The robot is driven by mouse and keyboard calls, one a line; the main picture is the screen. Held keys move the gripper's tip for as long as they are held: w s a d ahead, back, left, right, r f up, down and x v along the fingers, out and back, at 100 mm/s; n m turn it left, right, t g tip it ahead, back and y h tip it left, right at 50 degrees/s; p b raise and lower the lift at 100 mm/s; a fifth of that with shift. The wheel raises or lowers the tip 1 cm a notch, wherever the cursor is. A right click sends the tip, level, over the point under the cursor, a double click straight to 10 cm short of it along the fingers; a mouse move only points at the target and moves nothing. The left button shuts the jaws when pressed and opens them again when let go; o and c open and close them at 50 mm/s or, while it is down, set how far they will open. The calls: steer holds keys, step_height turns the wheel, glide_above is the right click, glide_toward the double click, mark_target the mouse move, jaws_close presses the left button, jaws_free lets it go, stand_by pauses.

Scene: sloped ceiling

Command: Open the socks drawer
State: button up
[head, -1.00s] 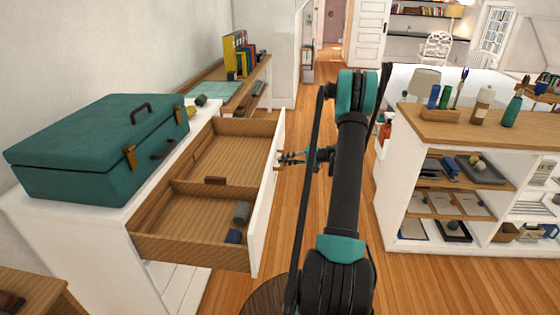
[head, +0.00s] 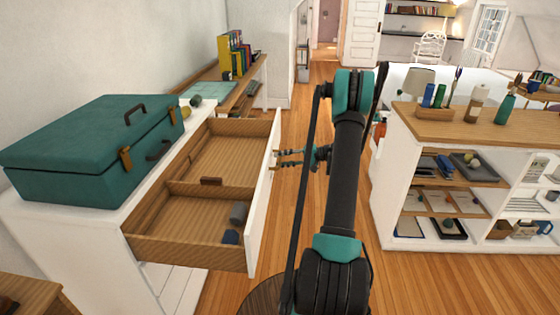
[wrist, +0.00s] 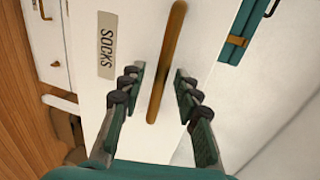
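The socks drawer (head: 258,215) is pulled well out of the white dresser (head: 150,255) in the head view, showing its wooden inside. In the wrist view its white front (wrist: 135,25) carries a "SOCKS" label (wrist: 106,45) and a long brown bar handle (wrist: 169,60). My gripper (head: 289,158) is just outside the drawer front. In the wrist view its two fingers (wrist: 160,80) are spread, one on each side of the handle, with gaps between them and the bar.
A teal case (head: 95,150) sits on the dresser top. Small dark rolled items (head: 239,213) lie in the drawer. A white shelf unit with a wooden top (head: 475,125) stands at the right. Wooden floor (head: 325,85) runs between it and the dresser.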

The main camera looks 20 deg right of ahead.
steer(key=v, duration=1.1)
steer(key=shift+d, duration=0.1)
